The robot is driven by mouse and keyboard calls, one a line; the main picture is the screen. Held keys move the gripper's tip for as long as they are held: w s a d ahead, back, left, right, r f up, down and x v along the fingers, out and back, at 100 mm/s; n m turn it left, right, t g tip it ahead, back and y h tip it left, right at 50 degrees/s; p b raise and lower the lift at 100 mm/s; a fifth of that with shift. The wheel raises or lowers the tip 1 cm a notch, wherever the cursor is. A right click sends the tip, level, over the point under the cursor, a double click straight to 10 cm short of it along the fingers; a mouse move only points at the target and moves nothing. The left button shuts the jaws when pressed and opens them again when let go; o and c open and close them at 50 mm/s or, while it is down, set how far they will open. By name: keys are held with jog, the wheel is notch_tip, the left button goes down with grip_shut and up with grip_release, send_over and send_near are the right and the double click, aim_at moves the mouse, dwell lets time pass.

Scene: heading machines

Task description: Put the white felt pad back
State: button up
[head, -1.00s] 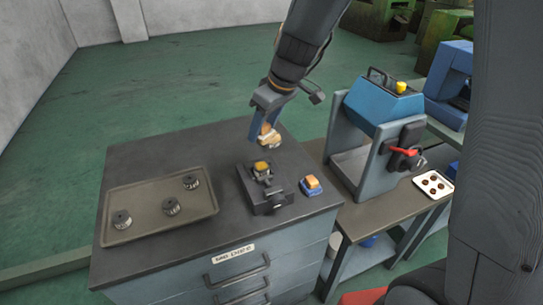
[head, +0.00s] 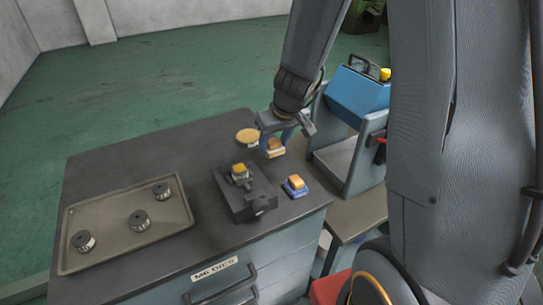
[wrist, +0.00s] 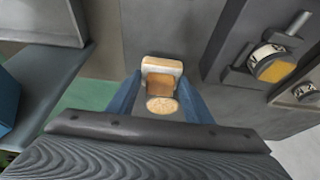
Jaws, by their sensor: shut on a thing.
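The white felt pad (head: 277,151), with an orange-brown block on it, is between the fingers of my gripper (head: 276,137). My gripper is shut on it, over the back right part of the dark cabinet top (head: 190,150). In the wrist view, the pad (wrist: 163,66) shows beyond the two blue fingers (wrist: 160,92). I cannot tell whether its underside touches the top. A similar blue pad with an orange block (head: 296,186) lies nearer the front, right of a small dark vise (head: 250,205) holding a yellow-topped part (head: 240,172).
A round tan-topped thing (head: 248,135) stands just left of my gripper. A tray (head: 108,235) with three dark cylindrical parts lies at the left. A blue machine (head: 357,95) stands close on the right. The cabinet top between tray and back edge is clear.

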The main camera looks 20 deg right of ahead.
aim_at(275, 149)
jog(key=shift+f+b, duration=1.4)
jog(key=shift+f, duration=0.6)
jog(key=shift+f, duration=0.1)
jog(key=o, duration=0.9)
jog(key=shift+o, duration=0.2)
jog(key=a+p+v, duration=0.1)
jog(key=p+v, duration=0.4)
jog(key=v, duration=0.7)
jog(key=s+m+g, duration=0.2)
jog(key=s, duration=1)
jog(key=shift+s+f+g+h, duration=0.15)
jog(key=shift+f+g+h, duration=0.15)
jog(key=shift+f+h, duration=0.1)
jog(key=shift+a, duration=0.1)
